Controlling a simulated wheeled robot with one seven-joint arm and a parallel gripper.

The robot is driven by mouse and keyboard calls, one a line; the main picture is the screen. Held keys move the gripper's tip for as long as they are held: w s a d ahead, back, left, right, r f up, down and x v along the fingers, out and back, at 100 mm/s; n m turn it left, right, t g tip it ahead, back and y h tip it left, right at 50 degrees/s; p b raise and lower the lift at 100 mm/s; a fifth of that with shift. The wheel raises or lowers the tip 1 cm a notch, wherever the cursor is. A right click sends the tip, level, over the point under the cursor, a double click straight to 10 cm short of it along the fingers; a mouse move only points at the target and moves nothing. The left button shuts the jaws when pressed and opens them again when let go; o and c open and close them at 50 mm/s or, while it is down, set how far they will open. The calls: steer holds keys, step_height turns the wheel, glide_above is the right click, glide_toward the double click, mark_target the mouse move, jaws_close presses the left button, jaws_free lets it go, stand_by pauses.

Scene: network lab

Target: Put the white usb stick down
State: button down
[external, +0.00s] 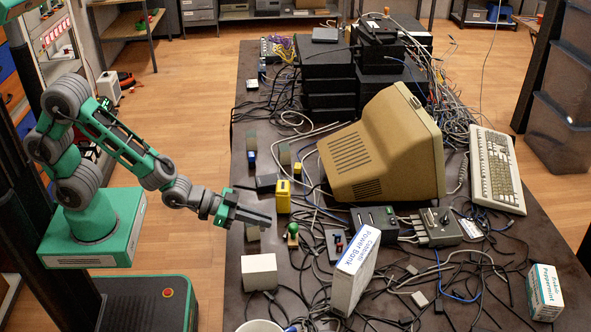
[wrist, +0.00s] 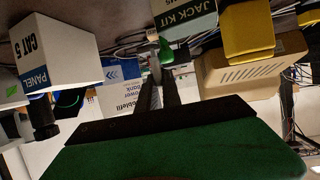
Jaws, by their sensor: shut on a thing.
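My gripper (external: 268,217) reaches in from the left over the near-left part of the cluttered table (external: 237,300). In the wrist view my gripper's two dark fingers (wrist: 161,82) are close together with a narrow gap between them. I cannot make out the white usb stick in either view; whatever the fingers hold is too small or hidden. A small green-topped thing (external: 292,231) stands just right of the fingertips, and it shows beyond them in the wrist view (wrist: 167,50).
A yellow box (external: 283,198) stands close behind the gripper. A white box (external: 259,271) and a power bank box (external: 352,277) stand in front. A beige monitor (external: 350,160), a keyboard (external: 494,170) and tangled cables crowd the table. The left edge has small bare patches.

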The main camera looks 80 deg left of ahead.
steer(key=w+a+r+n+y, duration=0.1)
steer(key=w+r, duration=0.6)
steer(key=shift+w+a+r+y, duration=0.2)
steer(key=shift+a+r+y, duration=0.1)
steer(key=shift+a+r, duration=0.05)
steer(key=w+f, duration=0.4)
steer(key=w+f+p, duration=0.1)
steer(key=w+f, duration=0.3)
steer(key=w, duration=0.1)
steer(key=w+d+f, duration=0.1)
steer(key=w+f, duration=0.3)
steer(key=w, duration=0.1)
steer(key=shift+f, duration=0.35)
steer(key=shift+f, duration=0.1)
steer(key=shift+f, duration=0.15)
steer(key=c, duration=1.5)
jaws_free()
